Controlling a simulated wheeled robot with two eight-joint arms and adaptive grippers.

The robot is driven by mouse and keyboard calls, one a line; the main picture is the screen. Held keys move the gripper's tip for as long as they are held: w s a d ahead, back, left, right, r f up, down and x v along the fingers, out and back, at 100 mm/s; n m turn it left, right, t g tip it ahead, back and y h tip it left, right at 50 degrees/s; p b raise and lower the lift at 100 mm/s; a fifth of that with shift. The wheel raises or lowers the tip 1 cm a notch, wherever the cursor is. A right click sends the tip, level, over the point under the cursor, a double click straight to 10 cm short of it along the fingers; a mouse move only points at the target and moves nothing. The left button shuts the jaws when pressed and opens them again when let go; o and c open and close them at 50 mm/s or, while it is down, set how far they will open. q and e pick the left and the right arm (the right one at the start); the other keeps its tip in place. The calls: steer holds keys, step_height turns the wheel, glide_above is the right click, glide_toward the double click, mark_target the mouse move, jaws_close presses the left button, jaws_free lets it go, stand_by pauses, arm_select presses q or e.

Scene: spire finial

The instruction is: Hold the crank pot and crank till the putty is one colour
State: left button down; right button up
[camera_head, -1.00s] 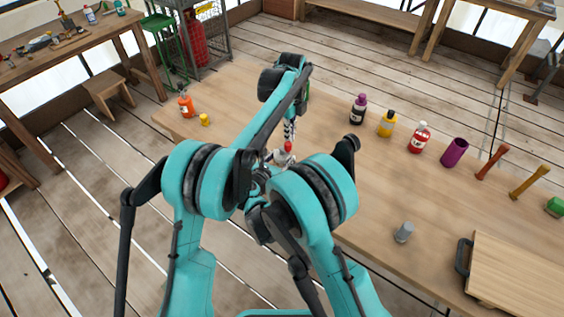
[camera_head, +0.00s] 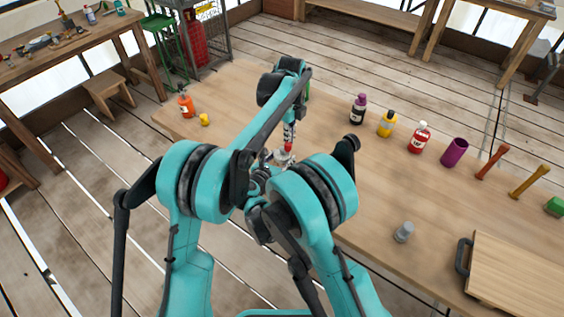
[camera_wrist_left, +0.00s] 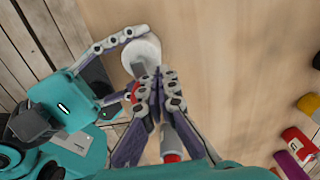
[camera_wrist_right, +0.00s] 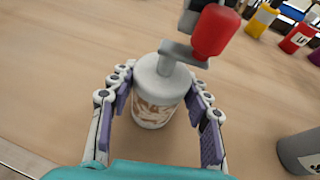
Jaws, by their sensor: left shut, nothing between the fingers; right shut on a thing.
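The crank pot (camera_wrist_right: 155,100) stands upright on the table, with a grey lid, a crank arm on top and a red knob (camera_wrist_right: 214,32). Brown and whitish streaks of putty show through its clear wall. My right gripper (camera_wrist_right: 158,115) is shut on the pot, one finger on each side. My left gripper (camera_wrist_left: 165,82) is shut and empty, its fingertips close beside the red knob, which also shows in the left wrist view (camera_wrist_left: 132,92). I cannot tell whether they touch it. In the head view my arms hide most of the pot; the knob (camera_head: 288,147) shows below the left fingers.
A grey cylinder (camera_head: 404,232) and a board (camera_head: 515,275) are nearer. An orange bottle (camera_head: 186,106) stands left.

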arm_select(q)
steer(key=shift+s+d, duration=0.15)
steer(key=shift+s, duration=0.55)
stand_by(0.6)
steer(key=shift+s+a, duration=0.2)
steer(key=shift+s, duration=0.3)
steer(key=shift+s+a, duration=0.15)
steer(key=shift+s, duration=0.3)
stand_by(0.9)
steer(key=shift+s+a, duration=0.35)
steer(key=shift+a, duration=0.25)
stand_by(0.9)
steer(key=shift+a, duration=0.7)
stand_by(0.4)
steer(key=shift+s+d, duration=0.2)
steer(key=shift+d, duration=0.1)
step_height(320, 180, up, 7)
glide_above(288, 145)
steer(key=s+a, duration=0.1)
steer(key=a, duration=0.1)
stand_by(0.6)
stand_by(0.4)
arm_select(e)
steer(key=o, duration=1.3)
